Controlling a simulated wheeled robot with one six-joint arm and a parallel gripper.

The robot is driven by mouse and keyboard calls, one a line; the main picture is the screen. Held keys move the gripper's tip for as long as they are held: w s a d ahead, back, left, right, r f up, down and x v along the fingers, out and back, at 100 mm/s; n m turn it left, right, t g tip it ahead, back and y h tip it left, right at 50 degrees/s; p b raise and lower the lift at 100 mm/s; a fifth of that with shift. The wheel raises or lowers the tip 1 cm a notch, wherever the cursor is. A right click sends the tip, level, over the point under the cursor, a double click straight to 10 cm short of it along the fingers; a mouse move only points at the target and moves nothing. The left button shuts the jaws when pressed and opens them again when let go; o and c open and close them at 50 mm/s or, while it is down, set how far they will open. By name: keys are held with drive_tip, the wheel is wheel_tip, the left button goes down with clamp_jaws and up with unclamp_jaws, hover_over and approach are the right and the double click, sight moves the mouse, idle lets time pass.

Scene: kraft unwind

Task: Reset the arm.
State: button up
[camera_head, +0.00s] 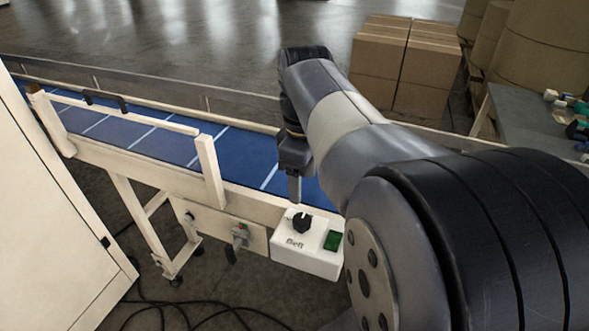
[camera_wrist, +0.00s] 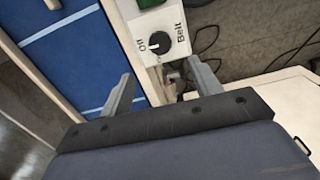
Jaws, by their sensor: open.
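My gripper (camera_wrist: 160,88) is open and empty in the wrist view, its two fingers spread apart. In the head view my gripper (camera_head: 294,188) hangs at the belt's near edge, just above the white control box. The box (camera_head: 320,262) carries a black knob (camera_head: 302,222) and a green panel (camera_head: 333,240). In the wrist view the knob (camera_wrist: 159,43) lies just beyond the fingertips, between their lines, with "Off" and "Belt" printed around it. I cannot tell any contact. My arm reaches in from the right.
A blue conveyor belt (camera_head: 160,140) with white lines runs behind the box. A cream cabinet (camera_head: 50,220) stands at the left. Brown cartons (camera_head: 430,65) are beyond the belt, and a grey table (camera_head: 530,125) is at the right. Cables lie on the floor.

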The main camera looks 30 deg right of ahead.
sight(302, 219)
idle(0.3)
wheel_tip(302, 219, down, 11)
drive_tip(key=shift+r, duration=0.1)
idle(0.4)
drive_tip(key=shift+r, duration=0.1)
idle(0.4)
